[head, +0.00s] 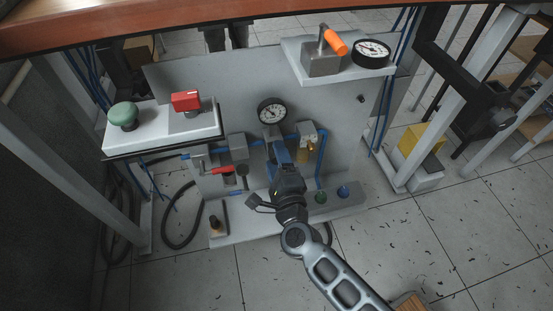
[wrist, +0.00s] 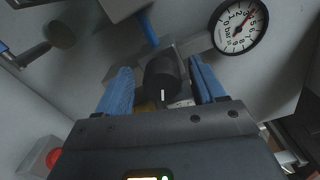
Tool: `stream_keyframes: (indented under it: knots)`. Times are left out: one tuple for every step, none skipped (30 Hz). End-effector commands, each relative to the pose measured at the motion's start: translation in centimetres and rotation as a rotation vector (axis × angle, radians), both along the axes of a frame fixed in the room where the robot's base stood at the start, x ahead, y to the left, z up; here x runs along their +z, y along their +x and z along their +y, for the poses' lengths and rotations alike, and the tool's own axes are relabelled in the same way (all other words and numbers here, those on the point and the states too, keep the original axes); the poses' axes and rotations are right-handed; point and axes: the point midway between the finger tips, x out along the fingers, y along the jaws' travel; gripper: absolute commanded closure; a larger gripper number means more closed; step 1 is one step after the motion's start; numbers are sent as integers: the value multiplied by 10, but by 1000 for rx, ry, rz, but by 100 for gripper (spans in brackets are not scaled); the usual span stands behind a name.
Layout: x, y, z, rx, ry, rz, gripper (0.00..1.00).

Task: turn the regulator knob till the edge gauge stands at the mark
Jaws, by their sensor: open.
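The regulator knob (wrist: 163,82) is black with a short white line, below a grey block in the wrist view. My gripper (wrist: 161,66) is open, with one blue finger on each side of the knob; I cannot tell whether either touches it. In the head view my gripper (head: 277,150) hides the knob. A round white gauge (head: 272,112) is on the panel above it; a gauge with a red needle near 3 shows in the wrist view (wrist: 241,26). Another gauge (head: 371,53) stands on the right shelf. I cannot tell which is the edge gauge.
The left shelf (head: 160,138) carries a green mushroom button (head: 123,115) and a red switch (head: 186,100). An orange-handled lever (head: 333,42) stands on the right shelf. Blue pipes and a red-handled valve (head: 222,171) are left of my gripper. Green and blue buttons sit low right.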

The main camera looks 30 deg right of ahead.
Motion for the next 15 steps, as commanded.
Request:
stream_keyframes:
  knots:
    - [0, 0, 0, -1, 0, -1, 31]
    - [0, 0, -1, -1, 0, -1, 31]
    - [0, 0, -1, -1, 0, -1, 31]
    - [0, -1, -1, -1, 0, -1, 31]
    - [0, -2, 0, -1, 0, -1, 31]
    - [0, -5, 1, -1, -1, 1, 31]
    - [0, -8, 2, -1, -1, 1, 31]
    - [0, -12, 3, -1, -1, 1, 31]
    - [1, -17, 4, -1, -1, 1, 31]
    - [0, -22, 5, -1, -1, 1, 31]
    - [0, -27, 7, 0, 0, 2, 31]
    - [0, -34, 9, 1, 0, 2, 31]
    - [0, -39, 10, 1, 0, 2, 31]
    - [0, -43, 12, 1, -1, 2, 31]
    - [0, -50, 13, 1, 0, 2, 31]
